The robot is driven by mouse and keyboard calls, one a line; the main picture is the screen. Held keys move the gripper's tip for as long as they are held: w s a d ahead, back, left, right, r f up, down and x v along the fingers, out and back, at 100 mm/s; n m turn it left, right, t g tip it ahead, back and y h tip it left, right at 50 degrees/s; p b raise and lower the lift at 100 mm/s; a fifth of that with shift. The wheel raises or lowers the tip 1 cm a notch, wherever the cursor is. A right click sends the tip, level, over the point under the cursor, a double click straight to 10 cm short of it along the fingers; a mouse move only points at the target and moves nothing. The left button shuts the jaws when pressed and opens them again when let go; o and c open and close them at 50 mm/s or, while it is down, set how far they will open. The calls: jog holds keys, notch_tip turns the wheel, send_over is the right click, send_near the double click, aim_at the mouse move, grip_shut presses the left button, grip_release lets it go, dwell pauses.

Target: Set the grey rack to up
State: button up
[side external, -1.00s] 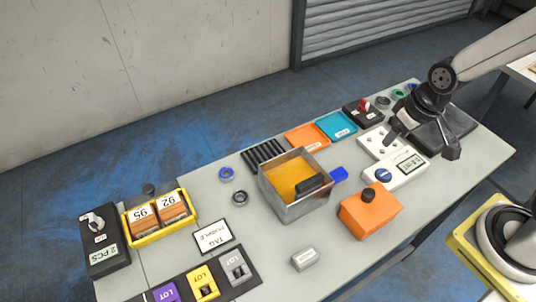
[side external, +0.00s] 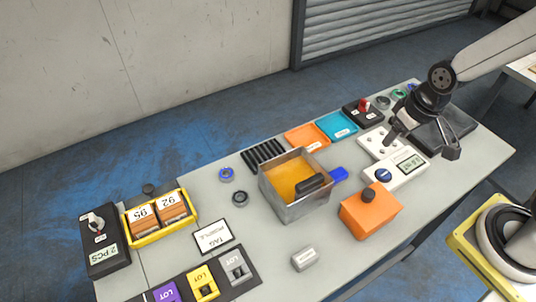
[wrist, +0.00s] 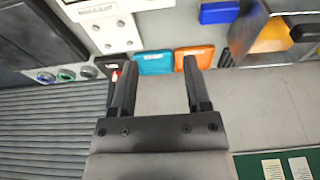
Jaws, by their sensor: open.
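A grey block marked LOT (side external: 236,268) with a small fitting on it stands at the front left, in a row with a yellow block (side external: 203,284) and a purple block (side external: 167,294). It is the closest match to a grey rack; whether its fitting is up or down is too small to tell. My gripper (side external: 420,147) is at the far right end of the table, well away from it. In the wrist view my gripper (wrist: 160,62) has its two fingers wide apart with nothing between them. The grey block is not in the wrist view.
A metal bin (side external: 297,208) with a yellow inside stands mid-table. An orange box with a black knob (side external: 370,215) is to its right. A white device with a display (side external: 397,174) lies below my gripper. A loose grey block (side external: 305,259) lies at the front.

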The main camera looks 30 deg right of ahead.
jog(key=shift+a, duration=0.1)
notch_tip(320, 180, up, 3)
jog(key=n+g, duration=0.3)
jog(key=n, duration=1.5)
send_over(310, 180)
jog(key=shift+f, duration=3.85)
jog(key=shift+c, duration=0.2)
grip_shut()
